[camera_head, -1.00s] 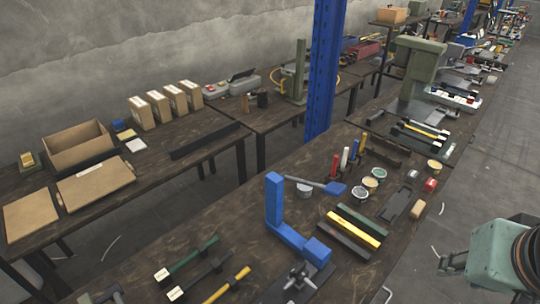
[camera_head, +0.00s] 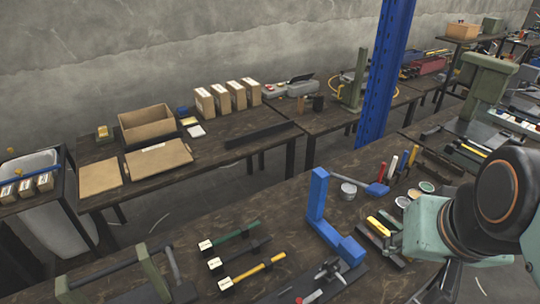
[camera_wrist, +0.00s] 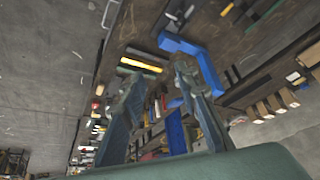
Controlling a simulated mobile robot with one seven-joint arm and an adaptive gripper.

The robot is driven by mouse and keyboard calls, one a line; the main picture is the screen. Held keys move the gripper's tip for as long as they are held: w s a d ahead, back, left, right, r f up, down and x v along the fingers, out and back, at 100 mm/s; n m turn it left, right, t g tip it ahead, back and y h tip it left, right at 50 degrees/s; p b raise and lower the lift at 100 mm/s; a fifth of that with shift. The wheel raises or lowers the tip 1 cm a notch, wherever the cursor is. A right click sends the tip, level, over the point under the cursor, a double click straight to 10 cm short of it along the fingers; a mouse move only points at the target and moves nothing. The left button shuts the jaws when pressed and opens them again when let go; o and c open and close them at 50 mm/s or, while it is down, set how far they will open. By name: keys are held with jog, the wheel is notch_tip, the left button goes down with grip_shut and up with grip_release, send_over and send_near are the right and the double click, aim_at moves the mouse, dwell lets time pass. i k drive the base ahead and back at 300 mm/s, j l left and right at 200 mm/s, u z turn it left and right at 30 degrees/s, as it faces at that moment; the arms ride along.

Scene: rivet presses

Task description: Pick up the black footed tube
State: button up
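The black footed tube (camera_head: 240,255) lies on the near dark table in the head view. It sits between a green footed tube (camera_head: 232,236) and a yellow footed tube (camera_head: 252,272), with a pale end piece at its left. My gripper (camera_wrist: 158,80) shows in the wrist view with its two fingers spread apart and nothing between them. In the head view my arm is at the right, well away from the black tube. I cannot pick out the black tube with certainty in the wrist view.
A blue L-shaped press frame (camera_head: 320,205) stands right of the tubes. A dark plate with a small handled tool (camera_head: 328,270) lies close by. A green-posted frame (camera_head: 152,272) stands at the lower left. A blue post (camera_head: 385,75) rises behind the table.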

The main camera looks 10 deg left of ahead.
aim_at(215, 266)
jog(key=u, duration=1.15)
jog(key=j, duration=0.2)
jog(key=k+j+z, duration=0.1)
jog(key=l+u, duration=0.5)
jog(key=l, duration=0.15)
jog(key=k, duration=0.05)
